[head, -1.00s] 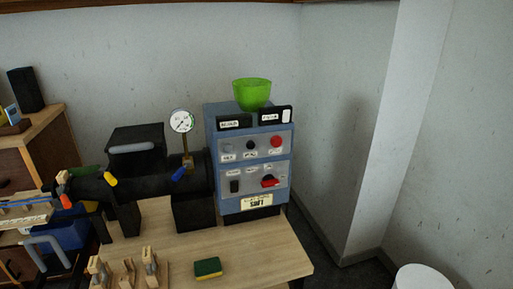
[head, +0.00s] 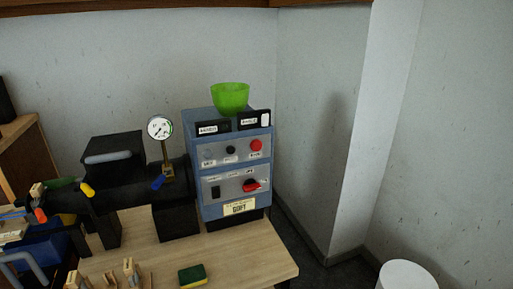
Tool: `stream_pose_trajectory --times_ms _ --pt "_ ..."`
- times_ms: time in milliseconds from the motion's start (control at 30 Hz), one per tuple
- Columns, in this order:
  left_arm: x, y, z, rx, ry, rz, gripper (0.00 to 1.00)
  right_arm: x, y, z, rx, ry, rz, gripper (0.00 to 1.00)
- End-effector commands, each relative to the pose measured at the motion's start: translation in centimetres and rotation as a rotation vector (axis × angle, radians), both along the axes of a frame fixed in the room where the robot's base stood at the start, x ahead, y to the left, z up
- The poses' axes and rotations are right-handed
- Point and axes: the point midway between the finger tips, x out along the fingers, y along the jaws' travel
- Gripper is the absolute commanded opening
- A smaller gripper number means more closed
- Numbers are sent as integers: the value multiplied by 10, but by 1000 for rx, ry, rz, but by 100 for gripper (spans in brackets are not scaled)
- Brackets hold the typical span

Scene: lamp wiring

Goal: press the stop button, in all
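A blue-grey control box (head: 194,172) stands on the wooden table. Its upper panel carries a red round button (head: 255,145) at the right, a black button (head: 231,150) in the middle and a pale grey button (head: 208,152) at the left. The small labels under them are too blurred to read, so I cannot tell by text which is the stop button. The lower panel has a red rotary knob (head: 250,185) and a black switch (head: 215,191). Neither of my grippers shows in the head view.
A green bowl (head: 230,97) sits on top of the box. A black machine (head: 120,190) with a round gauge (head: 159,128) stands to its left. A yellow-green sponge (head: 192,275) and wooden pegs (head: 130,270) lie in front. A white round container (head: 407,276) stands at lower right.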

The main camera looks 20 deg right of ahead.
Motion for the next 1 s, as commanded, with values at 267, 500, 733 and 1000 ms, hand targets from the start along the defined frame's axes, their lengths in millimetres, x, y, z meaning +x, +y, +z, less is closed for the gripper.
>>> stream_pose_trajectory --times_ms 267,500,733,1000 --pt "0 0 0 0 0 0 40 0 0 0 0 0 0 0" --pt "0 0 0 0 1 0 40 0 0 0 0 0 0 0" --pt "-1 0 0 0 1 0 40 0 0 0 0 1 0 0" --pt "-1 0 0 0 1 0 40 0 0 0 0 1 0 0"
